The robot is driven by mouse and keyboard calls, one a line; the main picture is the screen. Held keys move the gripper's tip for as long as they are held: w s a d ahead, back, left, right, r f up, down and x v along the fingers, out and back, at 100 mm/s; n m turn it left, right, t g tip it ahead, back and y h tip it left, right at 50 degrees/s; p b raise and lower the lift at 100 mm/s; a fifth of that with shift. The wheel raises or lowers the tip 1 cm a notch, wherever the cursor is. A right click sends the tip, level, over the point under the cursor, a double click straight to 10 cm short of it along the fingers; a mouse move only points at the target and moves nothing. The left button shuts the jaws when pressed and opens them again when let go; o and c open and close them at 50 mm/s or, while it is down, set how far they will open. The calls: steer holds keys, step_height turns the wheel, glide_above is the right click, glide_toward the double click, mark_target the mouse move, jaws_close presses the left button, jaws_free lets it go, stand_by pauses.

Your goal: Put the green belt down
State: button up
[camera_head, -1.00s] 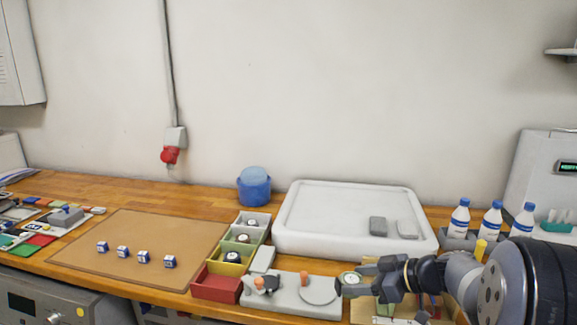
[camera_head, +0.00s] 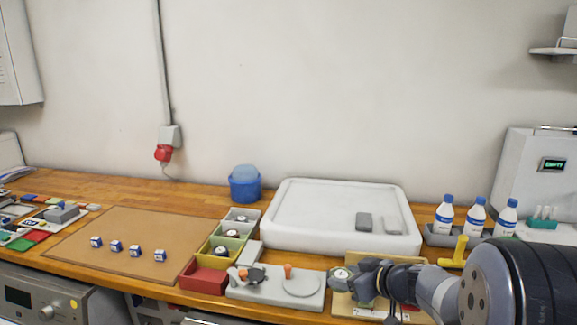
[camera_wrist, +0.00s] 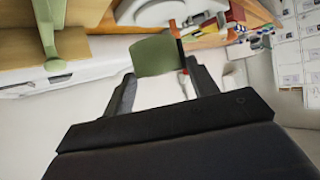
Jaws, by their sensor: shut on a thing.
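The green belt is a small roll with a white round face. In the head view the belt (camera_head: 341,274) is at the tip of my gripper (camera_head: 356,282), above the left part of a wooden board on the counter. In the wrist view the green belt (camera_wrist: 154,56) sits between the two fingers of my gripper (camera_wrist: 160,70), which is shut on it. I cannot tell how far it is above the board. The green tray (camera_head: 218,242) stands in the row of trays to the left and holds a roll.
A grey fixture (camera_head: 262,290) with a round plate lies left of my gripper. The red tray (camera_head: 204,279) looks empty; the yellow tray (camera_head: 207,256) holds a roll. A white bin (camera_head: 315,238) stands behind; bottles (camera_head: 475,217) and a yellow handle (camera_head: 459,250) stand right. The brown mat (camera_head: 140,235) has free room.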

step_height(320, 180, down, 8)
steer(key=s+d+m+t+h, duration=0.1)
steer(key=s+m+t+h, duration=0.1)
steer(key=m+h, duration=0.2)
steer(key=shift+r, duration=0.15)
steer(key=shift+d, duration=0.1)
